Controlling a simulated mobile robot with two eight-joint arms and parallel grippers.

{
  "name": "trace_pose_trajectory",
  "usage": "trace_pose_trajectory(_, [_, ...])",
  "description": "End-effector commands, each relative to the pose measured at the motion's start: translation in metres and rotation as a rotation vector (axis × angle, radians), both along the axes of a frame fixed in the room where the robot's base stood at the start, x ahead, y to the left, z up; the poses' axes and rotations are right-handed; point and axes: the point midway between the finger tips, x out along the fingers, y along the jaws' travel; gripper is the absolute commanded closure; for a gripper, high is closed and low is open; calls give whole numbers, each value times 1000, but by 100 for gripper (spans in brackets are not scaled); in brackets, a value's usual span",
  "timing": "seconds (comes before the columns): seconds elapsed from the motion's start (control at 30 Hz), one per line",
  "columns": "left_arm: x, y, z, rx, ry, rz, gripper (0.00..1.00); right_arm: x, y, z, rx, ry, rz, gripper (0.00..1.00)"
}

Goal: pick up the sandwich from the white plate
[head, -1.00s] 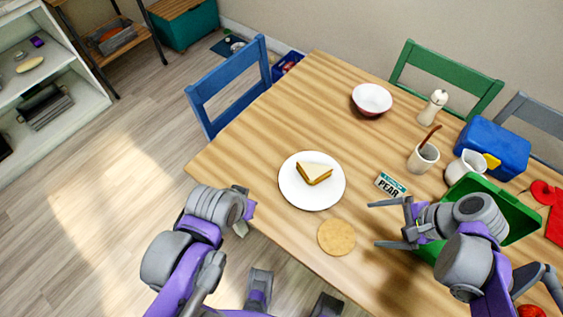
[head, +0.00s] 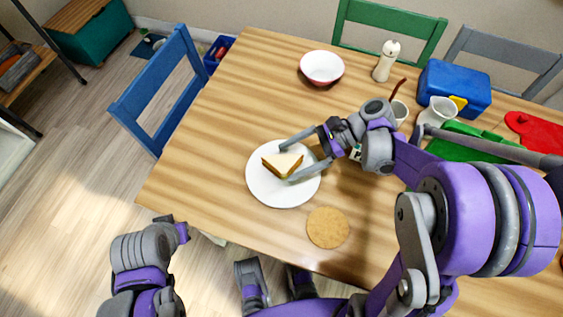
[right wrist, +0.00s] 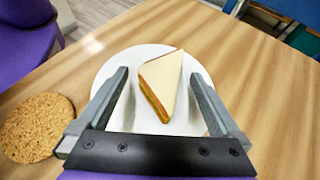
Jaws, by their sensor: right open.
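The sandwich (head: 281,163) is a triangular half with white bread and a brown and yellow edge. It lies on the white plate (head: 270,192) near the table's front left. My right gripper (head: 286,164) is open over the plate, its fingers on either side of the sandwich in the head view. In the right wrist view the sandwich (right wrist: 161,85) lies ahead between the open fingers, with nothing held, and the plate (right wrist: 112,68) is behind it. My left gripper (head: 177,227) is off the table's front left edge; its finger state is unclear.
A cork mat (head: 328,228) lies just in front of the plate. A red and white bowl (head: 322,67), a pepper mill (head: 386,61) and a blue box (head: 454,88) stand farther back. A green tray (head: 470,141) lies at right. A blue chair (head: 160,92) stands left.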

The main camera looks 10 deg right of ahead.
Motion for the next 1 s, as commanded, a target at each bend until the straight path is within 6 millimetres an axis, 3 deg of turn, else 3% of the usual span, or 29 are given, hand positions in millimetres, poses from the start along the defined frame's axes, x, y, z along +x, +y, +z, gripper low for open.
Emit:
trace_pose_trajectory(0.2, [0, 0, -4, 0, 1, 0, 100, 0, 25, -13, 0, -1, 3, 0])
trace_pose_trajectory(0.47, [0, 0, -4, 0, 1, 0, 100, 1, 26, -14, -1, -1, 0, 0])
trace_pose_trajectory(0.67, [0, 0, -4, 0, 1, 0, 100, 1, 26, -14, -1, -1, 0, 36])
trace_pose_trajectory(1.0, [0, 0, -4, 0, 1, 0, 100, 1, 26, -14, -1, -1, 0, 40])
